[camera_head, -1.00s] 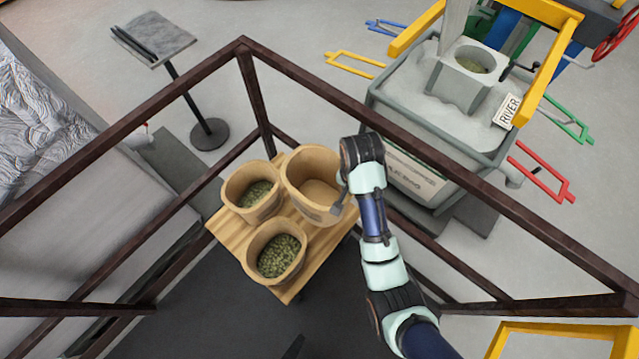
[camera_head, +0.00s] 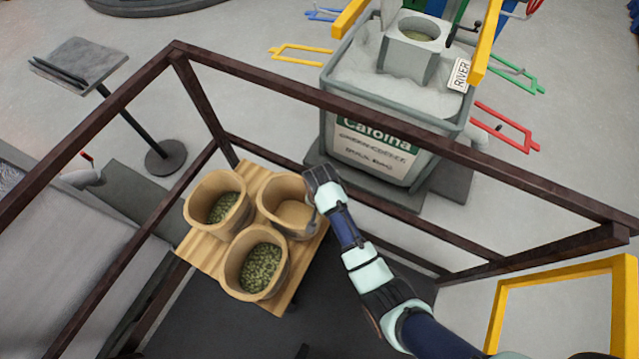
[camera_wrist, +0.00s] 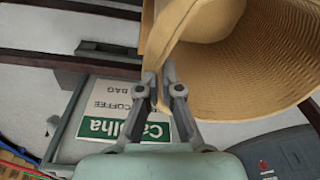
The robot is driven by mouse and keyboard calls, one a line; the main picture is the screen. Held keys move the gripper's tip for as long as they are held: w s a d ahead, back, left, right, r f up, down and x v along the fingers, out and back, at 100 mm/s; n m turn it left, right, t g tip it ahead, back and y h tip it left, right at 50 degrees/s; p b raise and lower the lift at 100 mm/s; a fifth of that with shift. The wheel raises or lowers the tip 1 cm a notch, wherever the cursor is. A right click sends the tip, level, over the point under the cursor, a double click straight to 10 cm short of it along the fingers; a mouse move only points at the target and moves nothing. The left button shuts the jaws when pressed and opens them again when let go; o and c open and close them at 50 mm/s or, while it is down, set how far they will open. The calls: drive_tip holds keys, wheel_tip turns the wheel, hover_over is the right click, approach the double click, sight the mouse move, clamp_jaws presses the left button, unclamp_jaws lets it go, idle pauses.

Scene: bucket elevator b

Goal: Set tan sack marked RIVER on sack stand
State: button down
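Three tan sacks stand open on a wooden slatted platform. The right one (camera_head: 284,196) shows no beans in its visible part; the left (camera_head: 218,204) and front (camera_head: 256,264) ones hold green beans. I see no RIVER marking on any sack; a RIVER card (camera_head: 459,75) is on the grey bin. My gripper (camera_head: 312,212) is at the right sack's right side. In the wrist view, the two fingers (camera_wrist: 161,78) are close together with the rim of the tan sack (camera_wrist: 245,70) between them. I cannot tell which piece is the sack stand.
The wooden platform (camera_head: 200,250) stands inside a dark brown rail frame (camera_head: 330,102). Beyond the rail is the grey bin (camera_head: 395,107) of white material. A grey-topped pedestal (camera_head: 82,65) stands at the upper left. A yellow frame (camera_head: 570,275) is at the lower right.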

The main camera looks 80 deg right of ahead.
drive_tip(key=shift+f, duration=0.75)
drive_tip(key=shift+f, duration=0.2)
drive_tip(key=c, duration=1.3)
unclamp_jaws()
drive_tip(key=r+p, duration=0.1)
drive_tip(key=r, duration=0.3)
drive_tip(key=r+p, duration=0.1)
drive_tip(key=r, duration=0.3)
drive_tip(key=a+r+p, duration=0.1)
drive_tip(key=r+p, duration=0.1)
drive_tip(key=r, duration=0.2)
drive_tip(key=shift+s+r, duration=0.15)
drive_tip(key=shift+s, duration=0.05)
